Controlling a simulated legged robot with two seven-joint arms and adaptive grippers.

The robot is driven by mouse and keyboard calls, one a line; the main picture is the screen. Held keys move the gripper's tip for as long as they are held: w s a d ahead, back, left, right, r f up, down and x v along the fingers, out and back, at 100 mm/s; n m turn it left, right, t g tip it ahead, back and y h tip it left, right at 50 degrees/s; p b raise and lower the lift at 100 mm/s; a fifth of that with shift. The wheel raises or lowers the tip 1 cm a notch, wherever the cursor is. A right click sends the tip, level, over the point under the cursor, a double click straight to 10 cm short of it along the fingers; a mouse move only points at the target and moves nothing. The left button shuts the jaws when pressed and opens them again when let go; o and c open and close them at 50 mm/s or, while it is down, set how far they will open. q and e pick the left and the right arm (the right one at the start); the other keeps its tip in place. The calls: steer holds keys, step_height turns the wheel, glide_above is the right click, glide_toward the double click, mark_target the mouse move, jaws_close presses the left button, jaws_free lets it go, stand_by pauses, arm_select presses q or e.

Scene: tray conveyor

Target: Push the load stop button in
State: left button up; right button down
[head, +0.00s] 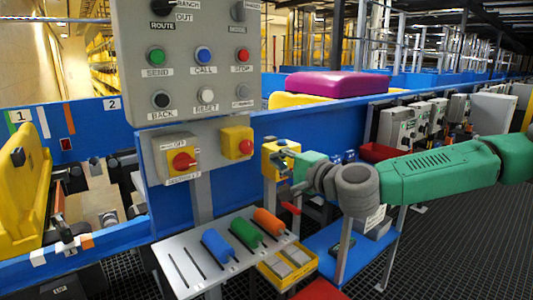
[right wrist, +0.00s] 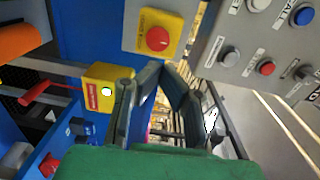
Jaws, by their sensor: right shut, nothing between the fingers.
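Two yellow button boxes are near my right gripper (head: 284,168), and I cannot read on either which is the load stop. One box (head: 235,143) has a red button and sits on the grey panel; in the right wrist view its round red button (right wrist: 158,39) faces me. The other yellow box (head: 270,160) is partly hidden behind my gripper; in the right wrist view it shows a pale button (right wrist: 107,91) and a red label. My right gripper, also in the right wrist view (right wrist: 162,70), is shut and empty. My left gripper is not in view.
Below, a grey shelf (head: 185,272) holds blue, green and orange handles. A blue conveyor wall (head: 330,125) runs behind, with a purple tray (head: 333,84) beyond.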

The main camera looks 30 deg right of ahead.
steer(key=shift+s+d+f, duration=0.1)
steer(key=shift+s+d, duration=0.2)
steer(key=shift+s, duration=0.35)
steer(key=shift+s+d+f, duration=0.1)
steer(key=shift+s+d, duration=0.15)
steer(key=shift+s, duration=0.35)
steer(key=shift+a+r, duration=0.1)
steer(key=shift+a, duration=0.2)
